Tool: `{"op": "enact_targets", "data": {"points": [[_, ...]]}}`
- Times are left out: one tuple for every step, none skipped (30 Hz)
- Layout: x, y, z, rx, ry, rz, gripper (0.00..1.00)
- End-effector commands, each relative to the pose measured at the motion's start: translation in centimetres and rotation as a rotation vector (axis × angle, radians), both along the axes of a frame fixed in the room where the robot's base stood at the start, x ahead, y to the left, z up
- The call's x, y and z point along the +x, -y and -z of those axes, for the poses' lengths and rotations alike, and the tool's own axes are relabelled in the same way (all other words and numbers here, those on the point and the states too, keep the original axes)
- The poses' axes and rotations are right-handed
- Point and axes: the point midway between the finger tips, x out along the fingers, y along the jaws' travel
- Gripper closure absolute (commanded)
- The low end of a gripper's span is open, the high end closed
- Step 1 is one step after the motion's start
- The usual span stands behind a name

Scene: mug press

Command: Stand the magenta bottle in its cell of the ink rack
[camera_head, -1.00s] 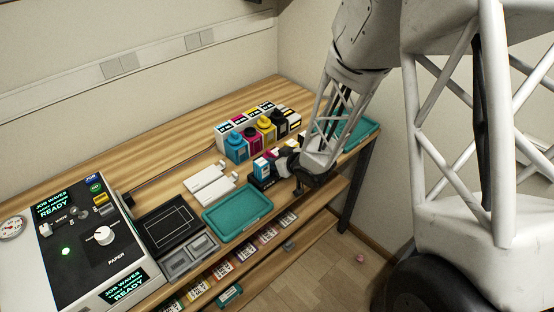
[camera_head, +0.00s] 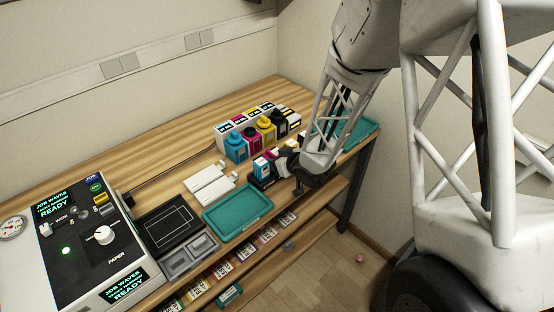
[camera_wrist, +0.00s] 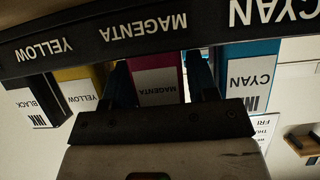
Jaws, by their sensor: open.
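The magenta bottle (camera_wrist: 155,82), a magenta box shape with a white label, is in the wrist view directly behind the MAGENTA label of the black ink rack (camera_wrist: 100,35). It appears to stand in that cell; its base is hidden by the rack's front. My gripper (camera_wrist: 162,84) is open, with one dark finger on each side of the bottle; whether they touch it cannot be told. In the head view my gripper (camera_head: 287,160) is at the rack (camera_head: 262,181), partly covering its right side. A magenta patch of the bottle (camera_head: 272,153) shows there.
The cyan bottle (camera_wrist: 248,75), yellow bottle (camera_wrist: 80,90) and black bottle (camera_wrist: 35,103) stand beside it in the rack. Large capped ink containers (camera_head: 236,148) stand behind the rack. A teal tray (camera_head: 238,213) lies in front to the left, white pieces (camera_head: 208,180) left.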

Motion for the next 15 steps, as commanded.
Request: {"op": "enact_targets", "data": {"points": [[-0.1,0.0,0.8,-0.004,-0.010,-0.003,0.47],[-0.1,0.0,0.6,-0.004,-0.010,-0.003,0.47],[-0.1,0.0,0.3,-0.004,-0.010,-0.003,0.47],[-0.1,0.0,0.1,-0.005,-0.010,-0.003,0.47],[-0.3,0.2,0.1,-0.004,-0.012,-0.002,0.47],[-0.5,0.4,-0.1,-0.004,-0.011,-0.001,0.47],[-0.6,0.5,-0.3,-0.003,-0.010,-0.001,0.47],[-0.8,0.7,-0.5,-0.003,-0.010,-0.001,0.47],[-1.0,0.9,-0.8,-0.002,-0.009,-0.001,0.47],[-1.2,1.1,-1.0,-0.002,-0.009,-0.001,0.47],[-1.4,1.3,-1.1,-0.002,-0.009,-0.001,0.47],[-1.7,1.6,-1.3,-0.002,-0.009,0.001,0.47],[-1.9,1.8,-1.5,-0.001,-0.009,0.001,0.47],[-2.1,2.1,-1.8,-0.002,-0.008,0.001,0.47],[-2.4,2.4,-2.0,-0.002,-0.008,0.001,0.47]]}}
